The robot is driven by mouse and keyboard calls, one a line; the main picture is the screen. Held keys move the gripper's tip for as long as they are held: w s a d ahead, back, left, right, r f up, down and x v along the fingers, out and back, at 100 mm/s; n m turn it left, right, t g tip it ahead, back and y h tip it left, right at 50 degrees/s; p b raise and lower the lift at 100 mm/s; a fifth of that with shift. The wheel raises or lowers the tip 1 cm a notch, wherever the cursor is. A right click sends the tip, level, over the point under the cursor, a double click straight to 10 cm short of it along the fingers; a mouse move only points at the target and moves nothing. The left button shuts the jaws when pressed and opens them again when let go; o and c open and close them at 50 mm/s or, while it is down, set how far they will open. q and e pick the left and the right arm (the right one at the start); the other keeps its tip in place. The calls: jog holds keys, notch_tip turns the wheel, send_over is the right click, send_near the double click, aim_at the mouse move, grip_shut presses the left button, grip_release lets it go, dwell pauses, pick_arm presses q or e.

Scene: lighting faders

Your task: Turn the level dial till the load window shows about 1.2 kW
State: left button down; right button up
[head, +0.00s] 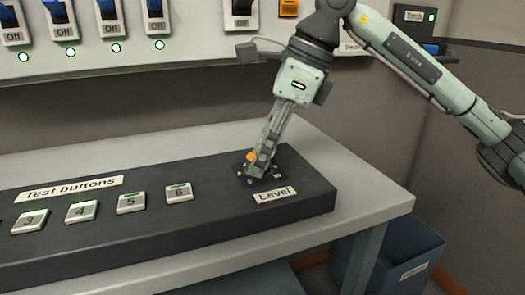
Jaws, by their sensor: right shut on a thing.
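The level dial (250,157) sits at the right end of the dark console (310,194), behind a label reading "Level" (275,195). Only a bit of orange and part of its dark base with pale marks show; my fingers hide the rest, so its pointer cannot be read. My right gripper (258,170) reaches down from above, tilted, with its fingers shut on the dial. The load window is not readable in this view; a small orange panel (289,8) is cut off at the top edge. My left gripper is not in view.
Test buttons, such as button 6 (179,193), line the console left of the dial. Blue switches (155,17) with lit green lamps are on the wall panel above. The grey bench (375,200) is bare right of the console. A blue bin (405,260) stands below.

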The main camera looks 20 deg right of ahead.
jog(key=o, duration=1.2)
jog(key=shift+c, duration=0.2)
jog(key=shift+r, duration=0.15)
jog(key=v, duration=1.2)
